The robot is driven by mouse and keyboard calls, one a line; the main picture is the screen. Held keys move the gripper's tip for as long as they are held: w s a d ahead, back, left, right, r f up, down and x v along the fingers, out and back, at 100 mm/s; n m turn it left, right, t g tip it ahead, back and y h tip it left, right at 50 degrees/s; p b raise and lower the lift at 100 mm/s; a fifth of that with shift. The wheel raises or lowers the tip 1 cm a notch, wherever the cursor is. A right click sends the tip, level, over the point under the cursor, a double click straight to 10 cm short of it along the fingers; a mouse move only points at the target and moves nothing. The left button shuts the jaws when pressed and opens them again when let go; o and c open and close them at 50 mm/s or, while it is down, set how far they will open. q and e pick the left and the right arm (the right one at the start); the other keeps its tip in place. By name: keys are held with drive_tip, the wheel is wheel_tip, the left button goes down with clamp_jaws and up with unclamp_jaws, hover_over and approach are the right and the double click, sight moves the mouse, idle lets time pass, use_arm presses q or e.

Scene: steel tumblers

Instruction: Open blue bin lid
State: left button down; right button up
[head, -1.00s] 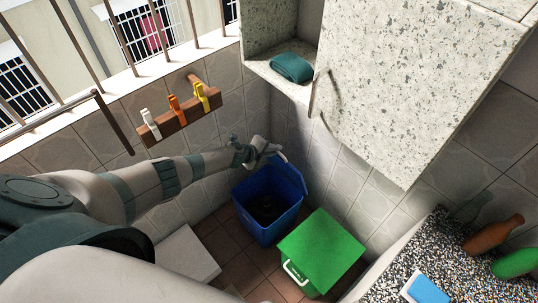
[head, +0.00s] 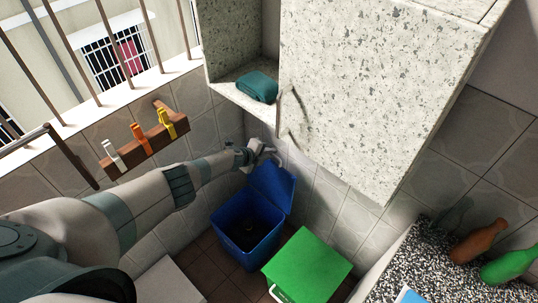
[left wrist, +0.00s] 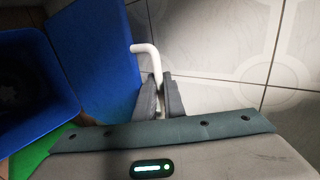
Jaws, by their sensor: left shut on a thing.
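The blue bin (head: 236,249) stands on the floor in the corner. Its blue lid (head: 273,186) is raised and leans up at the back, so the dark inside shows. In the left wrist view the lid (left wrist: 100,50) is a flat blue panel beside the bin (left wrist: 45,112), with a white bent handle (left wrist: 148,54) at its edge. My left gripper (head: 268,151) is at the top of the raised lid. In the left wrist view its fingers (left wrist: 161,92) are shut on the white handle. My right gripper is not in view.
A green bin (head: 308,265) with a closed lid stands right of the blue one. A speckled wall cabinet (head: 360,90) hangs above, near my gripper. A peg rack (head: 148,141) is on the left wall. Bottles (head: 480,240) stand on the counter at right.

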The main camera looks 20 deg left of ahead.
use_arm(q)
drive_tip(key=c, duration=2)
unclamp_jaws()
drive_tip(key=p+v, duration=0.9)
drive_tip(key=v, duration=0.8)
drive_tip(key=shift+s, duration=0.15)
